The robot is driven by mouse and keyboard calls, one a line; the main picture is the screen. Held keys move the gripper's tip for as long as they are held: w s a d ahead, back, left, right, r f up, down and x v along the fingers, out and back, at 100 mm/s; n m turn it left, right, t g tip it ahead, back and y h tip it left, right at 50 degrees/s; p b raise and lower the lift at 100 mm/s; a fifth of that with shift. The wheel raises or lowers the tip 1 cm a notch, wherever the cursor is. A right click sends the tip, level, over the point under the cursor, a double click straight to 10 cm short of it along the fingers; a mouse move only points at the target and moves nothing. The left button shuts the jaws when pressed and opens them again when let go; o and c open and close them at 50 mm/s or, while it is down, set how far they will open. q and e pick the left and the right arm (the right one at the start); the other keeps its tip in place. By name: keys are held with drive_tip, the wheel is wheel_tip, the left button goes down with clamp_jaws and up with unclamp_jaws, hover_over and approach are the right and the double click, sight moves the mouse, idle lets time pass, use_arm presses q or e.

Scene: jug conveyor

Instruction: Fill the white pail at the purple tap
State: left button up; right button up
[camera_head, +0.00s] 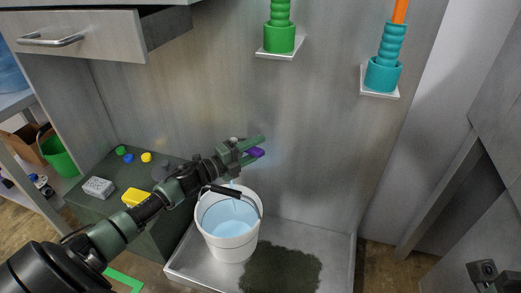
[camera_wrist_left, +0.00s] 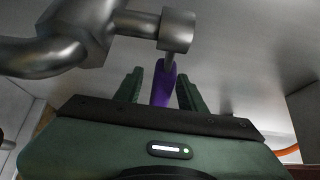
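The white pail (camera_head: 228,241) stands upright on the metal tray below the tap, its dark handle grip tilted at the rim. Light blue water (camera_head: 229,216) lies inside it, and a thin stream seems to fall into it from above. The purple tap handle (camera_head: 257,152) also shows in the left wrist view (camera_wrist_left: 163,84), beside the grey metal tap pipe (camera_wrist_left: 178,30). My left gripper (camera_head: 256,151) is around the purple handle, one green finger on each side, with gaps visible in the wrist view. The tap body is mostly hidden by my gripper in the head view.
The metal tray (camera_head: 190,265) has a dark wet patch (camera_head: 282,270). A dark green cabinet (camera_head: 150,225) at left bears a yellow block (camera_head: 135,197) and a grey box (camera_head: 98,187). An open drawer (camera_head: 80,38) juts out above. A dark grey part (camera_head: 484,270) shows at lower right.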

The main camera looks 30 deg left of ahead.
use_arm(q)
drive_tip(key=shift+w+d, duration=0.25)
drive_tip(key=shift+w, duration=0.4)
clamp_jaws()
idle(1.0)
